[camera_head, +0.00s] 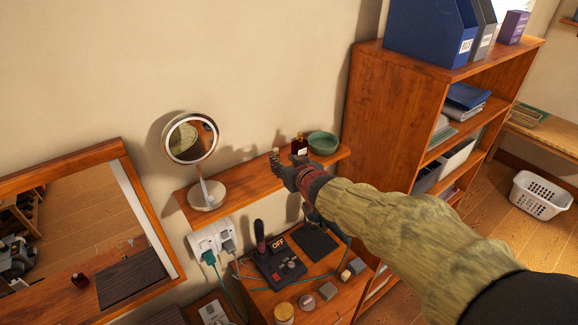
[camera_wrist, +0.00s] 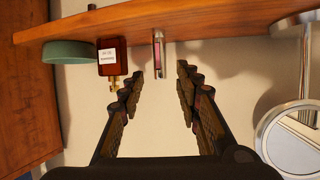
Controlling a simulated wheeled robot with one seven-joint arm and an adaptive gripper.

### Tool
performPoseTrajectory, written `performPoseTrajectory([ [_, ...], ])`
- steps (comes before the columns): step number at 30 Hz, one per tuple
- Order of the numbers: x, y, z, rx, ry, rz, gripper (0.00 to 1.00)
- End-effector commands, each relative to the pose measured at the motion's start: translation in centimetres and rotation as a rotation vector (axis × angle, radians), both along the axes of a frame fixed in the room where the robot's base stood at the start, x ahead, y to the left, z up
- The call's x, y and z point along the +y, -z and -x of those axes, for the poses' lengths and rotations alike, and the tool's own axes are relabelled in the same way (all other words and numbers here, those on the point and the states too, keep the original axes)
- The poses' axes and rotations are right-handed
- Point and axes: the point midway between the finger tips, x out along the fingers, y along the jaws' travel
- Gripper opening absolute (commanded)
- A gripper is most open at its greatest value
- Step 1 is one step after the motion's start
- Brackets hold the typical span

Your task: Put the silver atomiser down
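The silver atomiser (camera_wrist: 158,55) is a slim tube with a pinkish part. It stands on the wooden wall shelf (camera_head: 236,186), which shows upside down in the wrist view (camera_wrist: 215,22). My gripper (camera_wrist: 161,72) is open. Its fingertips are on either side of the atomiser's top end in the wrist view, with a gap on both sides, so neither finger appears to touch it. In the head view my gripper (camera_head: 279,167) is at the shelf's front edge and largely hides the atomiser.
On the shelf, a dark red bottle (camera_head: 299,144) and a green bowl (camera_head: 322,143) stand to the right, and a round mirror (camera_head: 207,194) to the left. A socket block (camera_head: 209,240) and a cluttered desktop lie below. A bookcase (camera_head: 388,100) stands right.

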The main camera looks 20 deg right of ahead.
Motion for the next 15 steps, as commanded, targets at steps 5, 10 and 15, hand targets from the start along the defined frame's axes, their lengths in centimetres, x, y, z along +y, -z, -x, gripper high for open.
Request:
performPoseTrajectory([
  [5, -0.2, -1.3, 2.8, -0.001, 0.0, 0.0, 0.34],
  [10, -0.3, -1.7, 4.1, 0.002, 0.001, 0.001, 0.34],
  [15, -1.5, -3.0, 6.6, 0.055, 0.058, 0.029, 0.34],
])
